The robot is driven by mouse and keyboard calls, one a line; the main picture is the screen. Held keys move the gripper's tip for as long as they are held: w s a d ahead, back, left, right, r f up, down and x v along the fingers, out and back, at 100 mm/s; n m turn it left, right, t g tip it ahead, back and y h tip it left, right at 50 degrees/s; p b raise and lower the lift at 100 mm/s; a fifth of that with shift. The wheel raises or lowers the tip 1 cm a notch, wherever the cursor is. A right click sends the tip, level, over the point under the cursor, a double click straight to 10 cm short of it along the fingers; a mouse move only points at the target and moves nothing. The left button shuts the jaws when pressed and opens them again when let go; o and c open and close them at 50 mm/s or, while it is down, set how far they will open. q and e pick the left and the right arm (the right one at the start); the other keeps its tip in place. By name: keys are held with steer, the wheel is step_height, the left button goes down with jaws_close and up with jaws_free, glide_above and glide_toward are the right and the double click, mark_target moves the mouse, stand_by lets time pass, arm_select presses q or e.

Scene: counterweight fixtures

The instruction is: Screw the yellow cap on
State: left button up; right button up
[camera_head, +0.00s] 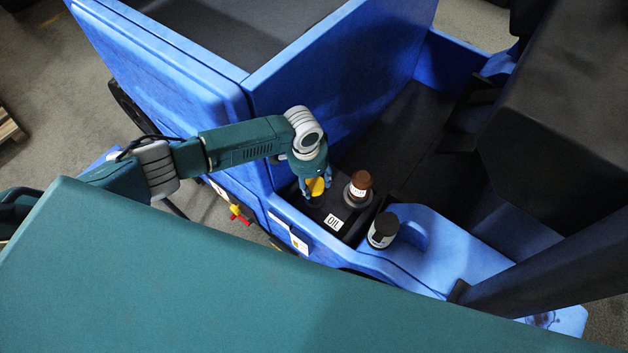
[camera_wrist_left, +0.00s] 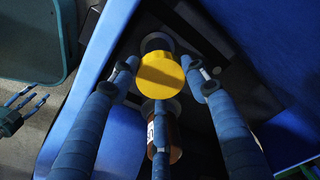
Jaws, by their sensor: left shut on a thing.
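The yellow cap (camera_head: 316,187) is a small round disc held between the fingers of my left gripper (camera_head: 314,189), which points down. In the left wrist view the yellow cap (camera_wrist_left: 160,75) faces the camera, with the blue fingers of my left gripper (camera_wrist_left: 160,85) around it. A dark round neck (camera_wrist_left: 157,42) shows partly behind the cap. The cap hides part of it, and I cannot tell whether they touch. My right gripper (camera_wrist_left: 27,103) shows small at the left edge of that view, its fingers spread and empty.
A brown bottle (camera_head: 359,185) with a white label stands beside the gripper; it also shows behind the fingers (camera_wrist_left: 174,135). A black-and-white container (camera_head: 383,230) stands on the blue ledge. A white OIL label (camera_head: 334,222) is on the black surface. A blue wall (camera_head: 330,70) rises behind.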

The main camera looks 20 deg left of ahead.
mark_target(310, 186)
arm_select(q)
steer(key=shift+f, duration=0.35)
steer(key=o, duration=1)
steer(key=shift+r, duration=0.1)
steer(key=r, duration=0.8)
steer(key=s+a+r, duration=0.1)
steer(key=r, duration=0.2)
steer(key=shift+r, duration=0.4)
